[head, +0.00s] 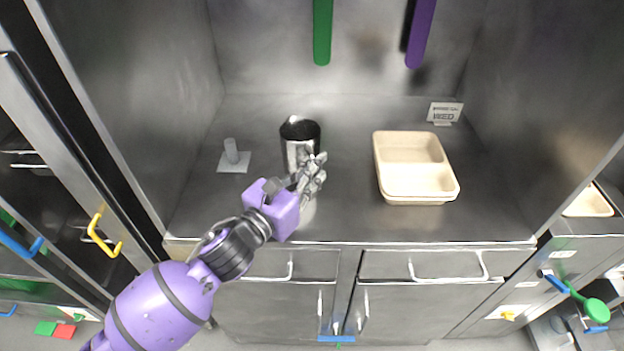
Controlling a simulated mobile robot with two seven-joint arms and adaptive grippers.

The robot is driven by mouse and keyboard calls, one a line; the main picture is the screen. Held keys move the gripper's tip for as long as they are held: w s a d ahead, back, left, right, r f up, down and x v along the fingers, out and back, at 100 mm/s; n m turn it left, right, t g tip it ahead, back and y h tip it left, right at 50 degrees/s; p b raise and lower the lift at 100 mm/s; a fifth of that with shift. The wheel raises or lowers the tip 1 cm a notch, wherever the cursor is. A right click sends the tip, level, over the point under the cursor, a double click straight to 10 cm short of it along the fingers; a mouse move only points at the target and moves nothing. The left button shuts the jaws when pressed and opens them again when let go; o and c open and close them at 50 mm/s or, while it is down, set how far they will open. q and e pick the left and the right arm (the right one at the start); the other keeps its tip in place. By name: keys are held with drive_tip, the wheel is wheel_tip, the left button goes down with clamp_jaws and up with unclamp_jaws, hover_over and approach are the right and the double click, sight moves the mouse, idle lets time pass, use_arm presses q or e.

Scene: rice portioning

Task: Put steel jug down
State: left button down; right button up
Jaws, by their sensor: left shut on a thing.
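The steel jug (298,151) is a shiny cylinder with a dark opening. It stands upright at the left-centre of the steel counter (345,215). My left gripper (314,170) is shut on the jug at its near right side. The gripper hides part of the jug's lower side, and I cannot tell whether its base touches the counter. My right gripper is not in view.
A cream two-compartment tray (392,185) stands right of the jug. A small grey post on a square base (233,166) stands to the left. A small sign (444,112) is at the back right. Green (322,35) and purple (420,35) strips hang above. Steel walls enclose both sides.

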use_arm(q)
wheel_tip(320, 180, down, 3)
drive_tip(key=shift+r, duration=0.1)
drive_tip(key=shift+f, duration=0.3)
drive_tip(key=c, duration=1.8)
unclamp_jaws()
drive_tip(key=shift+c, duration=0.2)
drive_tip(key=shift+r, duration=0.1)
